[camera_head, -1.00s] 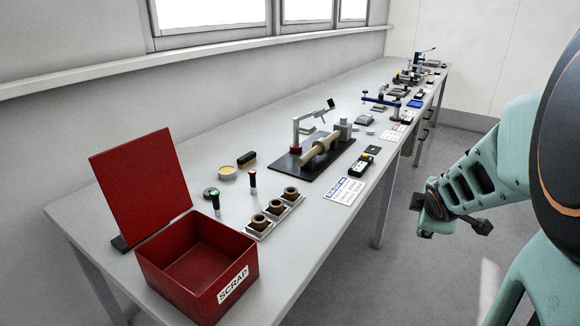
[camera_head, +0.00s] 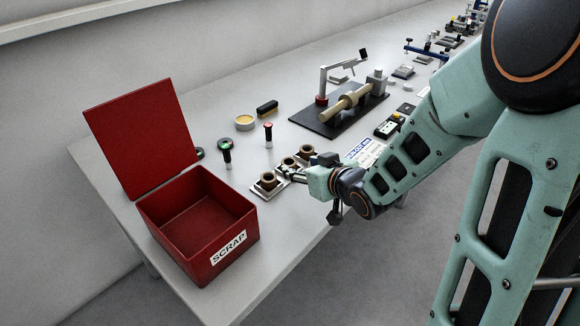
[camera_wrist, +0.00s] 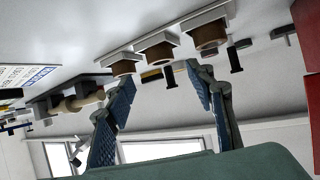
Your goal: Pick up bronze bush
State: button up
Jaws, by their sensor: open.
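Three brown bronze bushes stand in a row on a pale holder (camera_head: 283,184) near the table's front edge. In the head view they are the near bush (camera_head: 268,179), the middle bush (camera_head: 287,164) and the far bush (camera_head: 306,151). The wrist view, tilted, shows the middle bush (camera_wrist: 160,52) between the open fingertips of my gripper (camera_wrist: 158,76), with the far bush (camera_wrist: 122,68) and near bush (camera_wrist: 208,36) to either side. My gripper (camera_head: 303,166) is empty beside the row in the head view. Whether it touches a bush cannot be told.
An open red SCRAP box (camera_head: 205,215) stands left of the holder. A black fixture plate (camera_head: 335,117) and a label card (camera_head: 366,152) lie to the right.

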aim_at(287, 161)
jog(key=shift+b+x, duration=0.35)
jog(key=shift+x, duration=3.1)
jog(key=shift+a+r, duration=0.1)
grip_shut()
